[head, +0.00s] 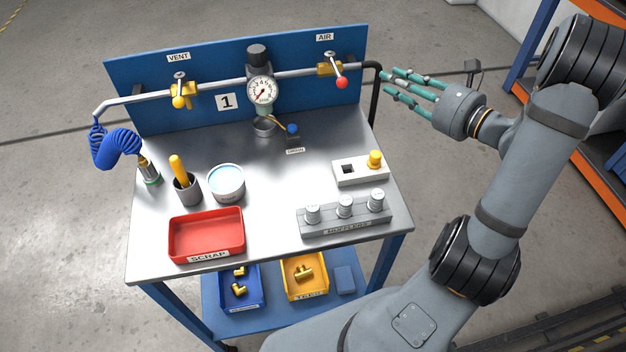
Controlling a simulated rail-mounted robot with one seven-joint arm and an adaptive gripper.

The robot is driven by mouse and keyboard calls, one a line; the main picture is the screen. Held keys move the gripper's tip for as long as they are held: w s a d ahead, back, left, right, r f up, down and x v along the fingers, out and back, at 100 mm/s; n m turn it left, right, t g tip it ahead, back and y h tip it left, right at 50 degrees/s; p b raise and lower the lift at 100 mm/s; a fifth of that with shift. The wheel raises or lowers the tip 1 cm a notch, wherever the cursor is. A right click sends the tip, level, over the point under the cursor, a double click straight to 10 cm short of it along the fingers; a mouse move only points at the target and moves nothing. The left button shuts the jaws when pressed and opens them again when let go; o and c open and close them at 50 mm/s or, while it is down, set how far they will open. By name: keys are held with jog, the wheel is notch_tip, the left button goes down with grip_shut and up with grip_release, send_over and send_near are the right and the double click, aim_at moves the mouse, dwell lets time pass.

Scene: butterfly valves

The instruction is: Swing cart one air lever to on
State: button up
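The air valve (326,70) is a yellow body on the grey pipe, under the AIR label (325,37) at the right of cart one's blue back panel. Its lever ends in a red ball (342,83) and points toward the front, crosswise to the pipe. My gripper (388,80) has green fingers spread open and pointing left. It is empty, a short way right of the red ball, with a visible gap between them. Nothing hides the red ball.
A dark hose (374,98) drops at the pipe's right end, close to my fingertips. The vent valve (181,92) with a yellow ball is at left. A gauge (261,92) stands between the valves. The muffler rack (345,218) and white block (360,172) sit on the tabletop.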

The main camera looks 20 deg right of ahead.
jog(key=s+a+f+n+g+y+p, duration=0.1)
jog(key=s+a+n+g+p, duration=0.1)
jog(key=s+a+n+g, duration=0.2)
jog(key=s+a+f+n+g+y+p, duration=0.1)
jog(key=s+a+n+g, duration=0.4)
jog(key=a, duration=0.8)
jog(key=s+a+f+n+g+y+p, duration=0.2)
jog(key=s+a+n+g, duration=0.3)
jog(key=a+n, duration=0.3)
jog(key=shift+a+f+n+y+p, duration=0.3)
jog(key=shift+f+n+y, duration=0.2)
jog(key=shift+f+n, duration=0.15)
jog(key=shift+s+a+f+n, duration=0.15)
jog(key=shift+s+n, duration=0.3)
jog(key=shift+w, duration=0.1)
jog(key=shift+w+m, duration=0.25)
jog(key=shift+m, duration=0.15)
jog(key=w+d+r+m+t+h+b, duration=0.1)
jog(key=w+d+r+m+t+b, duration=0.1)
jog(key=w+d+m+t, duration=0.3)
jog(key=w+d+r+m+t+b, duration=0.2)
jog(key=w+d+m+t, duration=0.4)
jog(key=d, duration=0.6)
jog(key=w+m, duration=0.2)
jog(key=m, duration=0.1)
jog(key=shift+w+d+r+h+b, duration=0.2)
jog(key=shift+r+h+b, duration=0.1)
jog(key=shift+h, duration=0.1)
jog(key=shift+a+f, duration=0.1)
